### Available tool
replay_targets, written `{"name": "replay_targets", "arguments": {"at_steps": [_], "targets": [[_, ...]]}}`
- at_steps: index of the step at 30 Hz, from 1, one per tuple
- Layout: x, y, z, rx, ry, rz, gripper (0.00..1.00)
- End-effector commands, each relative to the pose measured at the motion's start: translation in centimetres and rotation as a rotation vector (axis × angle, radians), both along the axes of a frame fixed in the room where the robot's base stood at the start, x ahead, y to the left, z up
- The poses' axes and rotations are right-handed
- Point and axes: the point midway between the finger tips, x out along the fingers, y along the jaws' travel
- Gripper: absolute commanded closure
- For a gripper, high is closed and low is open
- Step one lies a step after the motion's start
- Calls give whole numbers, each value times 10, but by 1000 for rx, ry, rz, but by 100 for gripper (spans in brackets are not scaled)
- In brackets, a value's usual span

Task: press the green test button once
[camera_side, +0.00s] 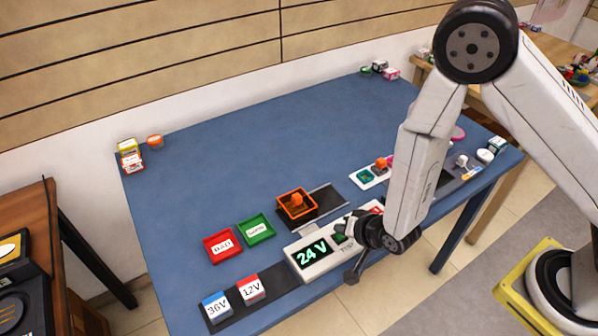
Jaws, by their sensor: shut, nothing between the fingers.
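A pale tester box (318,257) stands near the front edge of the blue table, its screen (312,254) reading "24 V" in green. The green test button (339,239) is just right of the screen, above lettering that seems to read "TEST". My dark gripper (353,232) is shut and empty, low over the box right beside the button. It hides part of the box top, and I cannot tell whether it touches the button. An orange open box (297,204) with an orange piece inside sits behind the tester on a dark strip.
A red tray (222,246) and a green tray (257,229) lie left of the tester. Blocks marked 36V (216,307) and 12V (251,289) stand on a dark strip at front left. The table's back middle is clear.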

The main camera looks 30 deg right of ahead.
Motion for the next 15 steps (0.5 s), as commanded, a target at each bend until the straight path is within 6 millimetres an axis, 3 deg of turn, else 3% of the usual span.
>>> {"name": "replay_targets", "arguments": {"at_steps": [15], "targets": [[0,0,-7,0,0,0,100]]}}
